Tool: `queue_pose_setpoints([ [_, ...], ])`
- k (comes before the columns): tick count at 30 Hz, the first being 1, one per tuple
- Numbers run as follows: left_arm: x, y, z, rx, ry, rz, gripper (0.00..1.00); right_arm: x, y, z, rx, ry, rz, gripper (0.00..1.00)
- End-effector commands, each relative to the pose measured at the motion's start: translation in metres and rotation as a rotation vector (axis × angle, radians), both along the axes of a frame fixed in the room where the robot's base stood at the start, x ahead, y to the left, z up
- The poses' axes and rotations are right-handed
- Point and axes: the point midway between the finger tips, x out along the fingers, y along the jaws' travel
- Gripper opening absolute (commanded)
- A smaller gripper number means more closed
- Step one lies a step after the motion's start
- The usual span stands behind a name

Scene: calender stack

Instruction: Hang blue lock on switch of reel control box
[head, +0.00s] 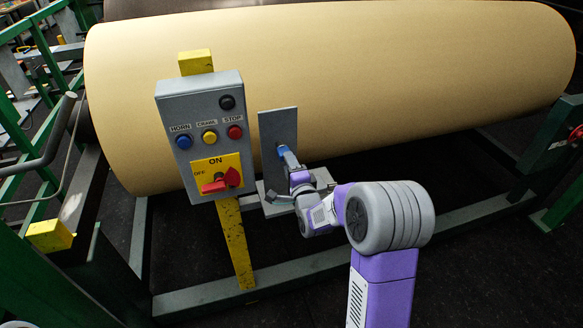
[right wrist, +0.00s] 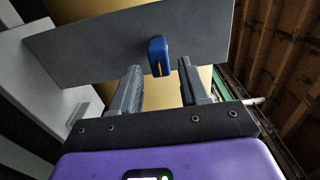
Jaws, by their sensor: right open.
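The blue lock (right wrist: 157,50) is against a grey upright plate (right wrist: 95,42); in the head view the lock (head: 282,150) is a small blue spot on the plate. My right gripper (right wrist: 159,80) is open, its two fingers on either side of a gap in line with the lock. The lock is at or just beyond the fingertips, not gripped. The reel control box (head: 202,110) stands left of the plate. Its red switch (head: 221,181) sits on a yellow ON/OFF panel. My left gripper is not in view.
The box has blue, yellow, red and black buttons and stands on a yellow post (head: 235,245). A large tan paper roll (head: 400,70) lies behind. Green framework (head: 45,130) and a handle (head: 50,150) are at left. Dark floor is open at lower right.

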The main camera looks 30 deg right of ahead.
Motion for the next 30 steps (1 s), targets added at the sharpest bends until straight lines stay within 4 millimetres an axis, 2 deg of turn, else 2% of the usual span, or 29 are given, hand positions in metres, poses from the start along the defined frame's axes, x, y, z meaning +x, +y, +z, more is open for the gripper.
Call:
queue_pose_setpoints([
  [5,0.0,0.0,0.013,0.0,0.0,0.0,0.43,0.022,-0.004,0.002,-0.004,0.003,0.002,0.45],
  [7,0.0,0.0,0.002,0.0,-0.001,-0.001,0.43,0.029,-0.007,-0.002,-0.003,-0.002,0.0,0.45],
  [12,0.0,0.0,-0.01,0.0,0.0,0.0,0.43,0.042,-0.011,-0.003,-0.001,0.0,-0.001,0.45],
  [26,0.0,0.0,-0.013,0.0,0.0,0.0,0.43,0.05,-0.011,0.0,0.0,0.003,0.0,0.45],
  [30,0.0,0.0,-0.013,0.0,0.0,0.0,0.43,0.049,-0.011,0.0,-0.001,0.003,0.0,0.26],
])
